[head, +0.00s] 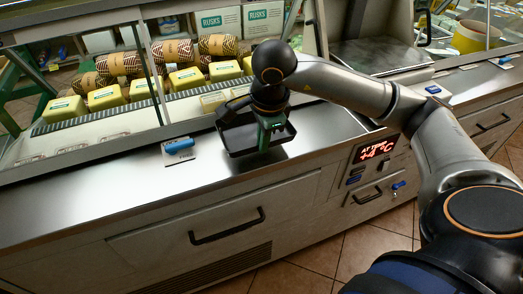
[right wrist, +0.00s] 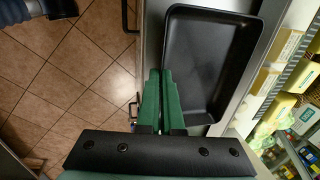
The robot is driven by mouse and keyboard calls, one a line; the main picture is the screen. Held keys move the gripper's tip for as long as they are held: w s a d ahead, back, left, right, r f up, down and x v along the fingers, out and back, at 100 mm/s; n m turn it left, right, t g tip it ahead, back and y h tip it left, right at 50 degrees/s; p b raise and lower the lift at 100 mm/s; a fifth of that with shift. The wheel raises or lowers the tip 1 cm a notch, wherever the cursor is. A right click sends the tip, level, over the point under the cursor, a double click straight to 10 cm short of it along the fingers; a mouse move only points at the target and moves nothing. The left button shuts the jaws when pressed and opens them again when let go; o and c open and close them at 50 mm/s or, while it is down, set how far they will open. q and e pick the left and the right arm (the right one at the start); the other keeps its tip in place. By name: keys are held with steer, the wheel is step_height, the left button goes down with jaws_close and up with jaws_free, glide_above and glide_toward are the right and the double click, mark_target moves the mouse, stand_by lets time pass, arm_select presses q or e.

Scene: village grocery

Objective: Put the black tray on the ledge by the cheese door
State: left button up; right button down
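The black tray (head: 240,138) is a shallow rectangular tray with raised walls. In the head view it is over the steel ledge (head: 330,125) in front of the glass case. My right gripper (head: 268,128) is at the tray's rim. In the right wrist view its green fingers (right wrist: 161,85) are close together at the left wall of the empty tray (right wrist: 205,65), and appear shut on it. I cannot tell whether the tray touches the ledge. My left gripper is not in view.
A blue handle (head: 179,146) on a small plate is on the ledge left of the tray. Behind the glass are yellow cheese blocks (head: 105,97) and wrapped rolls (head: 172,51). A lit temperature display (head: 376,150) is on the counter front.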

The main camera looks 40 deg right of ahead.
mark_target(260, 161)
steer(key=shift+s+x, duration=0.2)
steer(key=shift+x, duration=1.5)
steer(key=shift+a+f, duration=0.1)
steer(key=shift+a, duration=0.05)
steer(key=shift+f, duration=0.2)
steer(key=c, duration=1.1)
jaws_free()
steer(key=shift+r, duration=0.1)
steer(key=shift+r, duration=0.35)
steer(key=p+v, duration=0.1)
steer(key=v, duration=1)
steer(key=shift+r, duration=0.35)
